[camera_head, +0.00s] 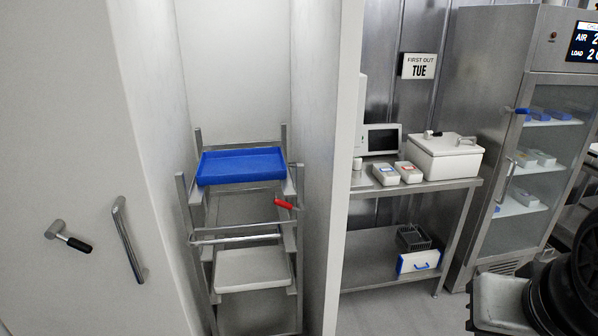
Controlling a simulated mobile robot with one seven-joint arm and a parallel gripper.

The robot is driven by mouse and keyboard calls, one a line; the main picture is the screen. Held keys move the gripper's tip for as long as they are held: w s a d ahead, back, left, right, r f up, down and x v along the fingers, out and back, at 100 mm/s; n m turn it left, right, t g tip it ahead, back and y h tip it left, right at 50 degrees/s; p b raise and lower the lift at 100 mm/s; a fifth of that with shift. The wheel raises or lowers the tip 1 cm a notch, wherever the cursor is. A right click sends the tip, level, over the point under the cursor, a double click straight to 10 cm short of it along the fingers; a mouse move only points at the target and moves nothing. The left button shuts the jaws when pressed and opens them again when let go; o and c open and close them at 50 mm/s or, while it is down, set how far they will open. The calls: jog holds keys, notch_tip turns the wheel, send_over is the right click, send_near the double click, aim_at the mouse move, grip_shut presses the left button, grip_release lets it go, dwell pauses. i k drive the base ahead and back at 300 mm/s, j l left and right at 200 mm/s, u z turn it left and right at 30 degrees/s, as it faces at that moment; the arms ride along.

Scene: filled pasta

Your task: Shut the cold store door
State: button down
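The cold store door (60,130) is the large pale panel filling the left of the head view. It carries a lever with a black grip (70,238) and an upright metal pull bar (128,240). The door stands open, and the narrow white cold store interior (235,60) shows to its right. My gripper cannot be made out in this view. Dark round parts of my arm (568,290) show at the lower right, well away from the door.
A metal rack (183,215) with a blue tray (240,166), a pale tray (252,268) and a red-handled item (284,204) stands inside the opening. A steel table (430,187) holding a white box (445,158) and a glass-fronted cabinet (500,110) stand right.

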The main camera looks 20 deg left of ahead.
aim_at(73, 151)
jog(key=u, duration=1.7)
jog(key=i+u, duration=0.1)
jog(key=u, duration=0.55)
jog(key=i+z, duration=0.3)
jog(key=i, duration=0.45)
